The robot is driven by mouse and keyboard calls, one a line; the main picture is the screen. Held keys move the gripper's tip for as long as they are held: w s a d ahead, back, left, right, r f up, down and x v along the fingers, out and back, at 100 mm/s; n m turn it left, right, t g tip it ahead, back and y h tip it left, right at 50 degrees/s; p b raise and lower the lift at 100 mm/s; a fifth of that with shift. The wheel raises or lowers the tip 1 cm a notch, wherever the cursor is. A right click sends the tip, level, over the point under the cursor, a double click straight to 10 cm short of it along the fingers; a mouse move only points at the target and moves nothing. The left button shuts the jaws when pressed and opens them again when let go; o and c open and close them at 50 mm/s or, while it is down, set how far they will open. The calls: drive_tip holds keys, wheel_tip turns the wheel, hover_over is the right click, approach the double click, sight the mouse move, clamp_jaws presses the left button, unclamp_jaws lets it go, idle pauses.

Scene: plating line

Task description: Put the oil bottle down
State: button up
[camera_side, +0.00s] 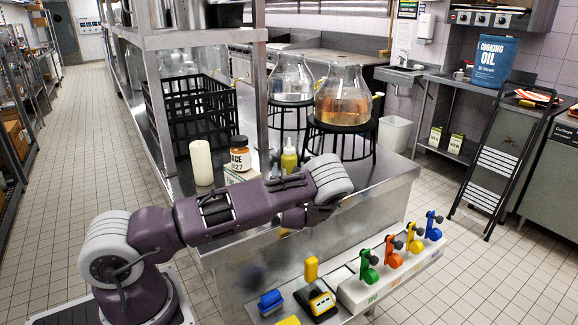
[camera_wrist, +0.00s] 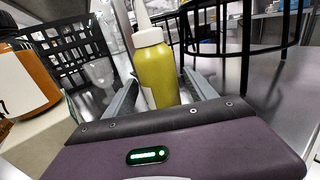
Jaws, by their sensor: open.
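The oil bottle is a yellow-green squeeze bottle (camera_side: 289,159) with a white cap and nozzle. It appears upright over the steel counter, just behind my arm in the side view. In the wrist view the oil bottle (camera_wrist: 156,76) stands between the two fingers of my gripper (camera_wrist: 160,84). The fingers are open, one on each side of it. The bottle's base is hidden by my gripper body in the wrist view and by my arm in the side view, so contact with the counter cannot be seen. My gripper's fingers are mostly hidden in the side view.
A black crate (camera_side: 190,112) is behind. Black stands with glass vessels (camera_side: 343,98) are behind right. Colored levers (camera_side: 392,252) line the counter's front.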

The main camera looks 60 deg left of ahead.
sight(289, 172)
drive_tip(key=v, duration=0.8)
drive_tip(key=shift+s+d+r, duration=0.15)
drive_tip(key=shift+s, duration=0.1)
drive_tip(key=s+d+r+n+g+h, duration=0.2)
drive_tip(key=s+r+n+g, duration=0.3)
drive_tip(key=s+n, duration=0.4)
drive_tip(key=s+d+r+n+g+h, duration=0.3)
drive_tip(key=s+r+n+g, duration=0.2)
drive_tip(key=s+n, duration=0.35)
drive_tip(key=s+d+r+n+t+h, duration=0.2)
drive_tip(key=s+d+r+h, duration=0.1)
drive_tip(key=d, duration=0.4)
drive_tip(key=s+d+r+n+t+h, duration=0.2)
drive_tip(key=s+d+h, duration=0.2)
drive_tip(key=d, duration=0.3)
drive_tip(key=s+d+r+n+t+h, duration=0.2)
drive_tip(key=s+d+r+h, duration=0.1)
drive_tip(key=d, duration=0.4)
drive_tip(key=shift+s+d+r+n, duration=0.3)
drive_tip(key=shift+s+d+n, duration=0.05)
drive_tip(key=shift+s, duration=0.45)
